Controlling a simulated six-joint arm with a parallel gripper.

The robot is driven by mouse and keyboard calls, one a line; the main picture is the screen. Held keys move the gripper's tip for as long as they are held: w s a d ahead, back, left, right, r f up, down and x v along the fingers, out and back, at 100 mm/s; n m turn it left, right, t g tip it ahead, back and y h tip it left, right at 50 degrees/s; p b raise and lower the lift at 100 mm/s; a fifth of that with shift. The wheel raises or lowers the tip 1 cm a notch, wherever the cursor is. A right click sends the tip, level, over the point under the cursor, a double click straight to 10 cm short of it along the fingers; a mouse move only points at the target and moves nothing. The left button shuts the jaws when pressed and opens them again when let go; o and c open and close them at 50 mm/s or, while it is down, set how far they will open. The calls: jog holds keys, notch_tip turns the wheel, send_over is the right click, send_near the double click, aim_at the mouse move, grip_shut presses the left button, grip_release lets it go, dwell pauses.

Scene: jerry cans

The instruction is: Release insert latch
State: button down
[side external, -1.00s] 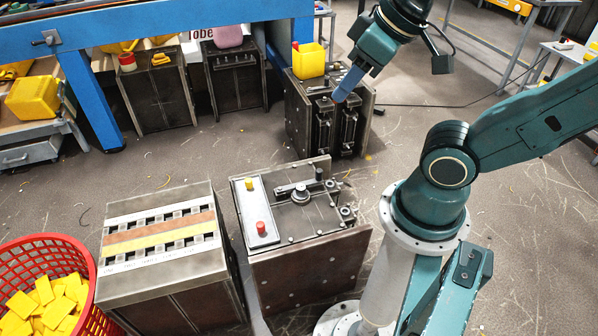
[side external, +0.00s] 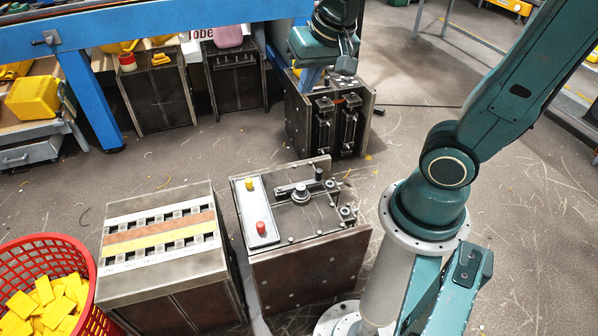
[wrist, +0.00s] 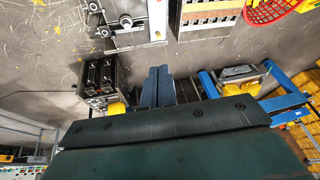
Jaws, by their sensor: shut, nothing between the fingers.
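A dark metal box (side external: 297,112) stands on the floor at the back. Its open front holds two upright black inserts (side external: 337,125) with light metal strips that look like latches. I cannot tell whether any latch is fastened. The box also shows at the left of the wrist view (wrist: 100,78). My gripper (side external: 309,77) is above the back left part of this box, its blue fingers pointing down and partly hidden by my wrist. In the wrist view my gripper's fingers (wrist: 157,86) are together and empty, to the right of the box.
A yellow container (wrist: 117,108) is at the box's edge, mostly hidden in the side view. A knob-and-lever box (side external: 300,210), a striped-top box (side external: 165,250) and a red basket (side external: 40,245) stand in front. A blue bench frame (side external: 190,28) is close left of my gripper.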

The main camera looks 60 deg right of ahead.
jog(key=w+d+f+m+g+h, duration=0.1)
jog(key=w+d+f+m+h, duration=0.1)
jog(key=w+d+f+m, duration=0.5)
jog(key=w+d+f+m+g+h, duration=0.15)
jog(key=w+f+m, duration=0.3)
jog(key=f, duration=0.65)
jog(key=s+d+f+m, duration=0.2)
jog(key=f+m, duration=0.1)
jog(key=f, duration=0.5)
jog(key=s+d+f+m+g+h, duration=0.1)
jog(key=s+d+f+m, duration=0.1)
jog(key=f, duration=0.7)
jog(key=s+d+f+m+g+h, duration=0.1)
jog(key=s+d+f+m, duration=0.2)
jog(key=f, duration=0.5)
jog(key=shift+d+f+m, duration=0.3)
jog(key=shift+d+m, duration=0.05)
jog(key=shift+m, duration=0.2)
jog(key=shift+h, duration=0.25)
